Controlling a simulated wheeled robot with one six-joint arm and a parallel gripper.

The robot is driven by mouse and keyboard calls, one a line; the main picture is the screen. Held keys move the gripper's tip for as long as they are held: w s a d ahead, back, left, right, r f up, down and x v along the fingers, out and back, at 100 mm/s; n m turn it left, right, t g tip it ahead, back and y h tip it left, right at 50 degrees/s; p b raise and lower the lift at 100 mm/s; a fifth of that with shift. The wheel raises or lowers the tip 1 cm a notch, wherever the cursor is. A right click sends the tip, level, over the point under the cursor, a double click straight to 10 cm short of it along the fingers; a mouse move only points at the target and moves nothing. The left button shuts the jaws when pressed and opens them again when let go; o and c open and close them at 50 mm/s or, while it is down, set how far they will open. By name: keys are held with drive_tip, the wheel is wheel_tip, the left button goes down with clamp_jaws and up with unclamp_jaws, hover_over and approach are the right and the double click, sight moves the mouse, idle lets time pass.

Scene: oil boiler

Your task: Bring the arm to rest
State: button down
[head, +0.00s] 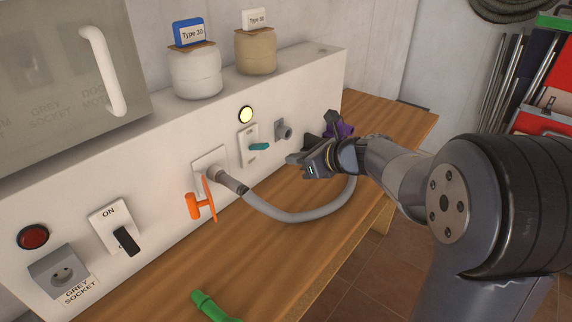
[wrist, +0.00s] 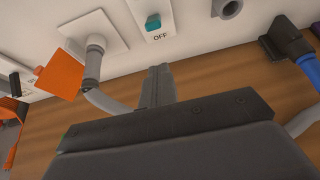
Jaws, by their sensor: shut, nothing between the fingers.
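My gripper (head: 312,160) is at the right end of the white panel in the head view, above the wooden bench. Its fingers (wrist: 158,88) are shut and empty in the wrist view, pointing towards the panel. A small teal switch (head: 259,147) is on the panel to the left of the gripper, under a lit yellow lamp (head: 246,115). In the wrist view the teal switch (wrist: 153,22) is beyond the fingertips, with OFF lettered below it. My arm reaches in from the right of the head view.
A purple object (head: 345,130) is partly hidden behind my gripper. A green piece (head: 212,306) lies in front. Two jars (head: 196,75) (head: 256,52) stand on the panel's top.

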drive_tip(key=shift+s+d+r, duration=0.4)
drive_tip(key=shift+d+r, duration=0.1)
drive_tip(key=shift+r, duration=0.1)
